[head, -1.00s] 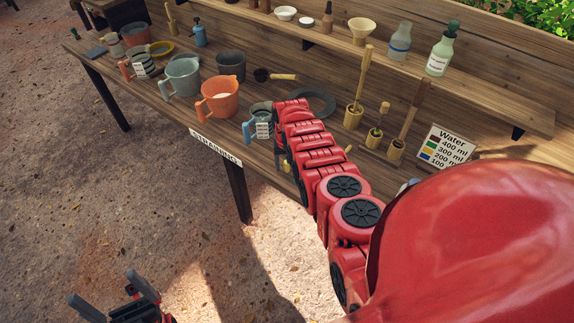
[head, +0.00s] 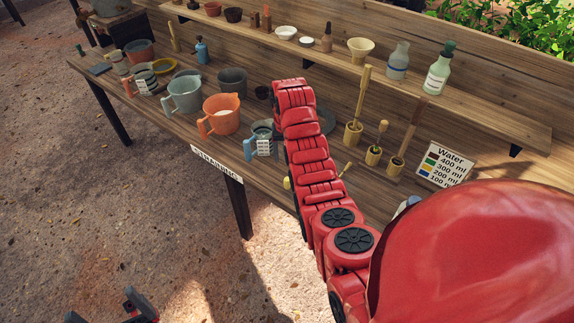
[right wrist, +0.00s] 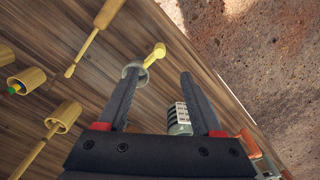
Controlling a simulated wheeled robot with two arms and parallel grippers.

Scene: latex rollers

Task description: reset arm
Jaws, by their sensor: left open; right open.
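My right arm (head: 305,150) stretches over the workbench in the head view, and its gripper is hidden there. In the right wrist view my right gripper (right wrist: 160,76) is open, with two dark fingers apart and nothing clearly held. A small grey ring-shaped vessel with a yellow-handled tool (right wrist: 155,54) shows near the left fingertip; contact cannot be told. A grey labelled cup (right wrist: 179,118) shows between the fingers, farther off. My left gripper (head: 106,308) is at the bottom left of the head view, open and empty over the ground, partly cut off by the frame edge.
The wooden bench (head: 180,130) holds an orange jug (head: 222,115), a grey jug (head: 184,95), a blue-handled labelled cup (head: 263,140) and wooden tools in holders (head: 354,132). A shelf (head: 440,95) carries bottles and bowls. A water sign (head: 446,164) stands at right. Ground at left is clear.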

